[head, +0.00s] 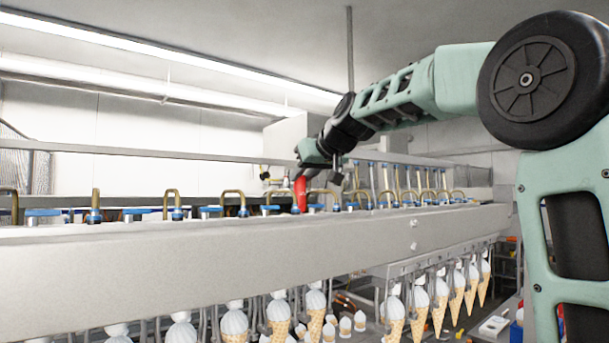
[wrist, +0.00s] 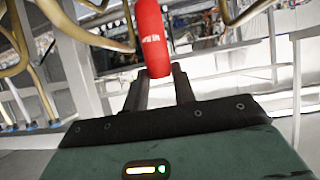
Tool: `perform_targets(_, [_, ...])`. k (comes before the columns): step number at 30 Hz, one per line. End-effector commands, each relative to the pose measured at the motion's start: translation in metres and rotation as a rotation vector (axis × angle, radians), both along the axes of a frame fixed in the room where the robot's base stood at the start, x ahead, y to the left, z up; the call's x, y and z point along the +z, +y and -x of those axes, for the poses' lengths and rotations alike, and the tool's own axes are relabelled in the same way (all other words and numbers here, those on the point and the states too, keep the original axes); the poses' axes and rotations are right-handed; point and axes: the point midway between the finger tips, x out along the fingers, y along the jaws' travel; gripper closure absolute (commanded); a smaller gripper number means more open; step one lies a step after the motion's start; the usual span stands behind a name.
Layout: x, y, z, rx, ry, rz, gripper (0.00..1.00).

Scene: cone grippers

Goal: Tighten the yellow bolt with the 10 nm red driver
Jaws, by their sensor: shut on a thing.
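My gripper (wrist: 160,88) is shut on the red driver (wrist: 152,38), which stands out beyond the fingertips in the wrist view. In the head view the red driver (head: 301,193) hangs roughly upright below my gripper (head: 308,168), just above the row of fittings on the long grey beam. The driver's lower end is hidden behind the beam's edge and the fittings. I cannot make out the yellow bolt in either view.
A long grey beam (head: 200,262) crosses the head view. Brass-coloured bent tubes (head: 232,193) and blue fittings line its top, close around the driver. Several ice cream cones (head: 280,315) hang below it. A vertical pole (head: 350,50) stands behind my arm.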

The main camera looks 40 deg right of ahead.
Motion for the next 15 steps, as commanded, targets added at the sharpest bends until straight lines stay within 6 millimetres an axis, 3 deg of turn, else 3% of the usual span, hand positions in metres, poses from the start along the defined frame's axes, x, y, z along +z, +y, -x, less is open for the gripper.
perform_targets(15, [0.0019,-0.0004,-0.0003,-0.070,0.005,-0.002,0.96])
